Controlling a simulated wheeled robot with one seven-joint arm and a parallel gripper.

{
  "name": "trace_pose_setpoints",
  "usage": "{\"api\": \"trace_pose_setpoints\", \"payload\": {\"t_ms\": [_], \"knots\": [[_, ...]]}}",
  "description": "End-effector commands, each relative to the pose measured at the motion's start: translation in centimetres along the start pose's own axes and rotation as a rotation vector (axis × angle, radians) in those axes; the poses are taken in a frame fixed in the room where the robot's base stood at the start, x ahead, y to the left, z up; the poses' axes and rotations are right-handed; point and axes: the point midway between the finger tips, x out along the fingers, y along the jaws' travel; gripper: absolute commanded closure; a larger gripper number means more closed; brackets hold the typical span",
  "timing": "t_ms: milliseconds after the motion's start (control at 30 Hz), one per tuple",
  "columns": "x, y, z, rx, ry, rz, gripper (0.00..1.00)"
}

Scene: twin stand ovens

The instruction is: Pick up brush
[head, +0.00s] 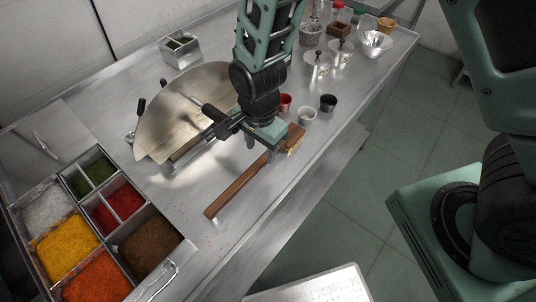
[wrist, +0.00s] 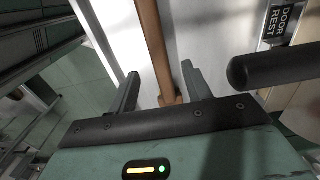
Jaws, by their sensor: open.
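The brush (head: 236,188) lies on the steel counter near its front edge. Its long brown wooden handle points toward the lower left, and its pale bristles show at the upper right end, partly behind my gripper. My gripper (head: 263,150) is open over the brush near its bristle end. In the wrist view the handle (wrist: 153,40) runs down between the two spread fingers of my gripper (wrist: 160,72). The handle's near end passes out of sight behind the gripper body. I cannot tell whether a finger touches it.
Small red (head: 285,103), white (head: 307,115) and black (head: 328,103) cups stand at the right. A bin of colourful spices (head: 122,267) fills the lower left. Counter around the handle is clear.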

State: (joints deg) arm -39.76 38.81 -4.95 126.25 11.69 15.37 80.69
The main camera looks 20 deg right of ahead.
Motion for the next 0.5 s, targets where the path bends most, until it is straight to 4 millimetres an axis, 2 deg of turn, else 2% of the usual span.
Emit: {"api": "trace_pose_setpoints", "payload": {"t_ms": [267,500], "knots": [[1.8,0.1,0.0,0.0,0.0,0.002,0.51],[4.4,0.1,-0.1,0.0,-0.001,0.003,0.51]]}}
